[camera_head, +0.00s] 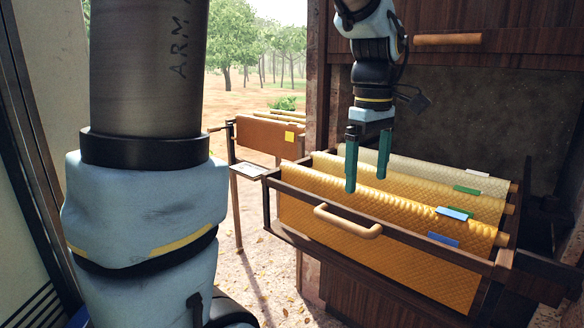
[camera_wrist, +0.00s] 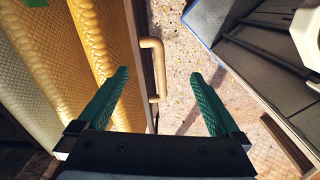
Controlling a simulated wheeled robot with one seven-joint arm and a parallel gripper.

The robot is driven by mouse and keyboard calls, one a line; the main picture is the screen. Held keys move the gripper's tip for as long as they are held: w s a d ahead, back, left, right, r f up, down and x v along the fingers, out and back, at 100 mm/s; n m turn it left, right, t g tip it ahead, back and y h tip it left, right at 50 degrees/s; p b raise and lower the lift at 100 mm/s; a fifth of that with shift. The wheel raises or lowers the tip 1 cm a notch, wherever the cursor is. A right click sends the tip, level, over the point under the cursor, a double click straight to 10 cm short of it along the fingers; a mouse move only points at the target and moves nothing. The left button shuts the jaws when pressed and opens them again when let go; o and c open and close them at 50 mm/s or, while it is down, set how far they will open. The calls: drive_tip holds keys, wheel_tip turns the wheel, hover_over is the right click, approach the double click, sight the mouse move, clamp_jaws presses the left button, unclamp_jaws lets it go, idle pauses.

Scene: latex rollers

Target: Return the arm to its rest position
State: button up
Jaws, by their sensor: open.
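My gripper (camera_head: 367,167) hangs down over the left part of an open wooden drawer rack (camera_head: 275,184) in the head view. Its two green fingers are apart with nothing between them. In the wrist view my gripper (camera_wrist: 160,88) is also open and empty, with the ground and the drawer's wooden handle (camera_wrist: 153,65) below. Yellow latex sheets (camera_head: 385,238) hang in the rack, with a paler sheet (camera_head: 425,171) at the back. The handle also shows at the front in the head view (camera_head: 347,222).
Blue tags (camera_head: 443,239) and a green tag (camera_head: 466,190) sit on the sheets. A dark wooden cabinet (camera_head: 450,40) with a bar handle (camera_head: 447,39) stands behind. A second rack with a brown sheet (camera_head: 262,136) stands outside at left. Bare ground (camera_head: 262,265) lies left of the drawer.

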drive_tip(key=a+f+m, duration=0.4)
drive_tip(key=a+f, duration=0.3)
drive_tip(key=a, duration=0.3)
drive_tip(key=s+a+f+m+t, duration=0.1)
drive_tip(key=a+f+m, duration=0.3)
drive_tip(key=a+f, duration=0.3)
drive_tip(key=a, duration=0.3)
drive_tip(key=shift+s+a+m, duration=0.2)
drive_tip(key=shift+a+m, duration=0.1)
drive_tip(key=shift+a, duration=0.1)
